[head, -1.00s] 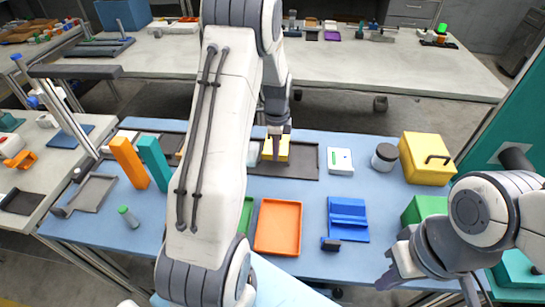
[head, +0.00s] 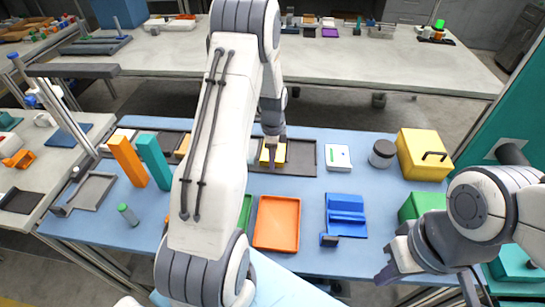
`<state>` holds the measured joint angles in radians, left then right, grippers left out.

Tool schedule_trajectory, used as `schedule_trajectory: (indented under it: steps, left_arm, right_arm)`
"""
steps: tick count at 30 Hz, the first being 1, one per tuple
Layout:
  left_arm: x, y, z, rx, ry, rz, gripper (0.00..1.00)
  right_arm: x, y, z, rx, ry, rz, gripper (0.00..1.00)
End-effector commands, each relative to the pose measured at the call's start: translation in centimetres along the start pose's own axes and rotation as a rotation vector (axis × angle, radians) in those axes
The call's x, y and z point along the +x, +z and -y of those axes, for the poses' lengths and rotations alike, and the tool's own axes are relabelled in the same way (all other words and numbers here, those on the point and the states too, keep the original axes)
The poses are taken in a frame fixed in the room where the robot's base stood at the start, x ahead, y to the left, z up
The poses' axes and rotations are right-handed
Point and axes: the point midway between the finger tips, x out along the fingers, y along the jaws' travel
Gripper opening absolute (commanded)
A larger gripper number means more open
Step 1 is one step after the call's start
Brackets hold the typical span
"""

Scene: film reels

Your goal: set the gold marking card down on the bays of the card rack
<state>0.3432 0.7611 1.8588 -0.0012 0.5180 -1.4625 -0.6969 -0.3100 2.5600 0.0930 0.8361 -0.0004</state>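My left arm crosses the middle of the head view, and its gripper (head: 272,143) points down over the back of the blue table. The gripper is shut on a yellow piece, the gold marking card (head: 280,152), which shows on both sides of the fingers. The card is over a long dark tray, seemingly the card rack (head: 303,160); I cannot tell whether they touch.
A white block (head: 253,150) is beside the card. A white box (head: 338,157), a dark-lidded jar (head: 383,153) and a yellow case (head: 424,155) stand to the right. An orange tray (head: 277,224) and blue stand (head: 346,216) lie in front. Orange (head: 127,161) and teal (head: 154,161) blocks stand left.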

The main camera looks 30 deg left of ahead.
Motion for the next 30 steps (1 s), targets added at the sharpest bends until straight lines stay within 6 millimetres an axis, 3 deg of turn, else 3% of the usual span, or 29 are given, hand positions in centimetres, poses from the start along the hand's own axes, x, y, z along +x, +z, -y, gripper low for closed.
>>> schedule_trajectory:
  steps: [9,22,30]
  left_arm:
    - [-0.9,0.0,0.1,0.000,-0.004,0.000,0.44]
    - [-9.5,-0.1,0.1,0.000,-0.006,-0.001,0.44]
    - [-12.2,0.0,0.1,0.000,-0.002,0.000,0.44]
  right_arm:
    - [-0.1,0.0,0.0,0.000,0.000,0.000,0.00]
    - [0.7,0.0,-0.1,0.000,0.000,0.000,0.00]
    - [0.8,0.1,-0.1,0.000,0.000,0.000,0.00]
